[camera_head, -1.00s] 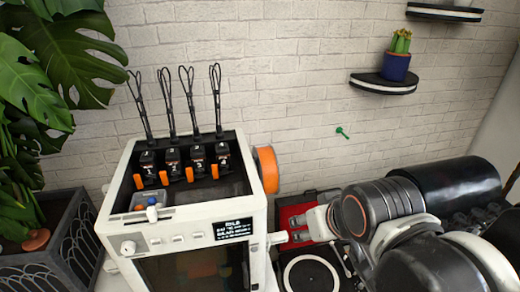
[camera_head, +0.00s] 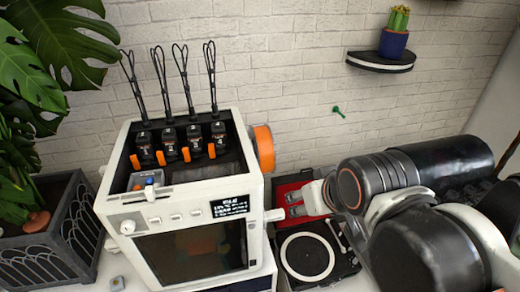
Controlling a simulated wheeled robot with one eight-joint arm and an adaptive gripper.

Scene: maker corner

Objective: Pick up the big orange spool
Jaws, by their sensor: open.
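The big orange spool (camera_head: 265,147) is on the right side of the white 3D printer (camera_head: 190,205), near its upper back corner. Only part of it shows; the printer hides the rest. My gripper (camera_head: 280,214) is open, to the right of the printer's front right edge and lower in the picture than the spool. It is apart from the spool. Its fingers point left towards the printer, and I cannot tell whether a fingertip touches the printer.
A record player (camera_head: 307,254) with a red part lies below my gripper. A potted plant (camera_head: 45,225) stands at the left. A shelf (camera_head: 380,62) with a cactus (camera_head: 395,35) and a green peg (camera_head: 338,111) are on the brick wall. The wall above the spool is clear.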

